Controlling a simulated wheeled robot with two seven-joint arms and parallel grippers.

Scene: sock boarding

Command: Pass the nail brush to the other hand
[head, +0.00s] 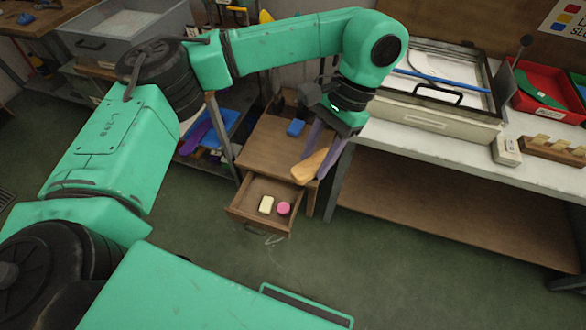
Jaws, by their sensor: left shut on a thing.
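The nail brush (308,169), as I take it, is a tan, wooden-looking oblong piece in the head view; its bristles cannot be made out. My left gripper (320,164) points down and is shut on it, with the brush between its greyish-purple fingers. The brush appears above the small wooden cabinet's open drawer, at the right side of it. Part of the brush is hidden by the fingers. My right gripper is not in view.
The open drawer (243,214) holds a cream block (266,205) and a pink round thing (284,209). A blue block (295,127) lies on the cabinet top (262,150). A white-topped workbench (430,150) with trays stands at right. Green floor (400,270) in front is clear.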

